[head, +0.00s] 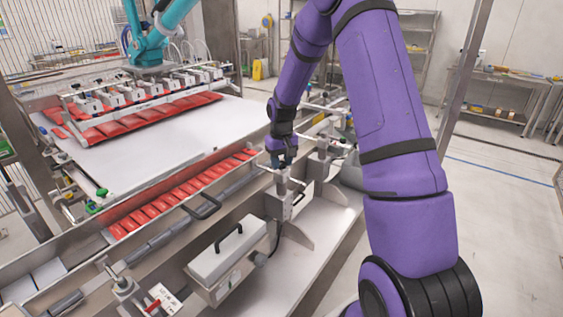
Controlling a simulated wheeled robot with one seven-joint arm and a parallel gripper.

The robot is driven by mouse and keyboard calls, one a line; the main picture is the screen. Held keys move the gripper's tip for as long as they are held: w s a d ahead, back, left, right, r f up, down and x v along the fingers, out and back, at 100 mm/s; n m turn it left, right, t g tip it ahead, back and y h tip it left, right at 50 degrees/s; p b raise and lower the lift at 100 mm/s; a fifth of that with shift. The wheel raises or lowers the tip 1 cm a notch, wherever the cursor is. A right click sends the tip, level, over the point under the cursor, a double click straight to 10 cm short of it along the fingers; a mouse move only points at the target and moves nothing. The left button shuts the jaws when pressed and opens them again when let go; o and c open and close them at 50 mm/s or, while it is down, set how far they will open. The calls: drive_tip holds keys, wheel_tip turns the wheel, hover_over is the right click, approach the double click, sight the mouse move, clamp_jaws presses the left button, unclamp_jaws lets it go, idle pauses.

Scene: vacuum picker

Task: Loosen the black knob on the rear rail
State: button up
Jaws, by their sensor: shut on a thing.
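My gripper (281,165) is at the end of the purple arm in the middle of the head view. It points down at the top of a grey metal bracket (284,196) on the rail beside the conveyor. Its fingers are shut on a small dark thing at the bracket's top, which looks like the black knob. The knob is mostly hidden by the fingers, and its turn cannot be seen. The rail (245,203) runs from the lower left to the upper right.
Red packs (190,188) lie in a row along the conveyor. A teal arm with a suction head (146,92) holds more red packs over the white belt (145,150). A grey box with a black handle (228,262) stands in front of the bracket. Open floor (500,200) lies to the right.

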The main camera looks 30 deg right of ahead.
sight(282, 163)
drive_tip(key=n, duration=0.4)
drive_tip(key=shift+n, duration=0.3)
drive_tip(key=shift+w+d+n, duration=0.1)
drive_tip(key=shift+n, duration=2.4)
drive_tip(key=o, duration=0.9)
wheel_tip(282, 163, up, 11)
drive_tip(key=shift+f, duration=0.1)
